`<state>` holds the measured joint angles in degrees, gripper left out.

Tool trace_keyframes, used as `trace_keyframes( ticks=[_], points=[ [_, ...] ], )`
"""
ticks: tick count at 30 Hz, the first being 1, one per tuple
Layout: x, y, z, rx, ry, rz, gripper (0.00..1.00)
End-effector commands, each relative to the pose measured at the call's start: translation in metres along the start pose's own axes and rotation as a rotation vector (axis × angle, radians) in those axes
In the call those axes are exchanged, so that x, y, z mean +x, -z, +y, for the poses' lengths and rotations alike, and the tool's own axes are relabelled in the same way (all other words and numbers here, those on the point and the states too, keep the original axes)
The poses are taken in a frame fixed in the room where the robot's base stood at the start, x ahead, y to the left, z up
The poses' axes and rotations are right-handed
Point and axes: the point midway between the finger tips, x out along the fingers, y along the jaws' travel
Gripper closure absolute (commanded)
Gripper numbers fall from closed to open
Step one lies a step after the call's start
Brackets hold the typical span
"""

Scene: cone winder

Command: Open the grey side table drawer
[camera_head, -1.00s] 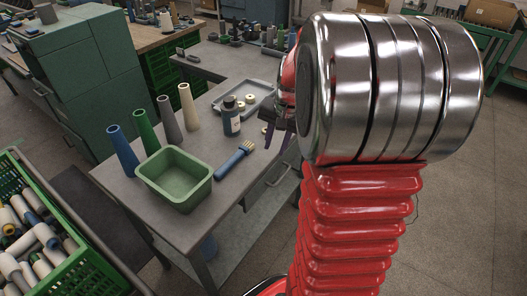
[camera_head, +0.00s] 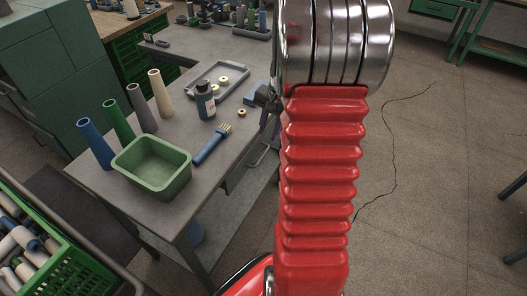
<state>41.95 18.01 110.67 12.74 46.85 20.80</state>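The grey side table (camera_head: 178,213) stands left of my arm, its top loaded with small items. Its drawer (camera_head: 243,171) is under the right-hand edge of the top, with a bar handle (camera_head: 262,157) on its front. The drawer looks closed, but my red arm hides part of that side. My gripper (camera_head: 268,108) is dark and partly hidden behind my arm, near the table's right edge and above the handle in the picture. It looks apart from the handle. I cannot tell whether its fingers are open.
On the top are a green tub (camera_head: 152,168), several cones, a dark bottle (camera_head: 205,101), a blue brush (camera_head: 212,145) and a grey tray (camera_head: 221,90). A green crate (camera_head: 75,268) of spools is at lower left. The floor right of my arm is largely clear.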

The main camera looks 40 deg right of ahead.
Motion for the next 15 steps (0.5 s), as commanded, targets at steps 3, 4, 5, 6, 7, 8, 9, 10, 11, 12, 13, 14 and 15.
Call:
trace_keyframes(
  ticks=[3, 4, 5, 6, 7, 8, 9, 10, 11, 12, 13, 14, 15],
  points=[
    [0.017, -0.001, 0.001, 0.001, -0.002, -0.003, 0.72],
    [0.022, -0.001, 0.0, 0.001, -0.001, -0.003, 0.72],
    [0.026, -0.001, 0.0, 0.001, -0.001, -0.004, 0.72],
    [0.032, -0.001, 0.0, 0.001, -0.001, -0.003, 0.72],
    [0.037, -0.001, 0.0, 0.001, -0.001, -0.002, 0.72],
    [0.042, -0.001, 0.0, 0.001, -0.002, -0.003, 0.72],
    [0.048, -0.001, 0.0, 0.0, -0.001, -0.003, 0.72],
    [0.052, -0.001, 0.0, -0.001, -0.001, -0.002, 0.72],
    [0.057, -0.001, 0.0, -0.001, -0.002, -0.003, 0.72],
    [0.064, -0.001, 0.0, -0.001, -0.002, -0.003, 0.72],
    [0.068, -0.001, 0.0, -0.001, -0.002, -0.002, 0.72],
    [0.073, -0.001, 0.0, -0.001, -0.002, -0.003, 0.72],
    [0.079, -0.001, 0.0, 0.0, -0.001, -0.003, 0.72]
  ],
)
